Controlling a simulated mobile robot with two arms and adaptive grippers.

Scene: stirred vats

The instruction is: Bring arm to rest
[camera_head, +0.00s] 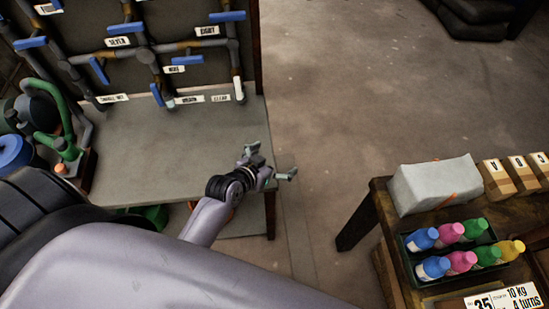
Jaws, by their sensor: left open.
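My left arm comes in from the lower left and reaches toward the middle of the view. My left gripper (269,163) is at its end, near the right edge of a grey bench (160,160). Its fingers are spread open, and nothing shows between them. I cannot tell how high it is above the bench. My right gripper is not in view. The large arm link covers the lower left of the view.
A labelled pipe panel (210,60) with blue handles stands behind the bench. A green pump (65,145) is at left. At right, a wooden table (372,215) holds a grey block (436,184), cardboard boxes (497,179) and a tray (408,272) of coloured bottles. Bare floor (340,100) lies between.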

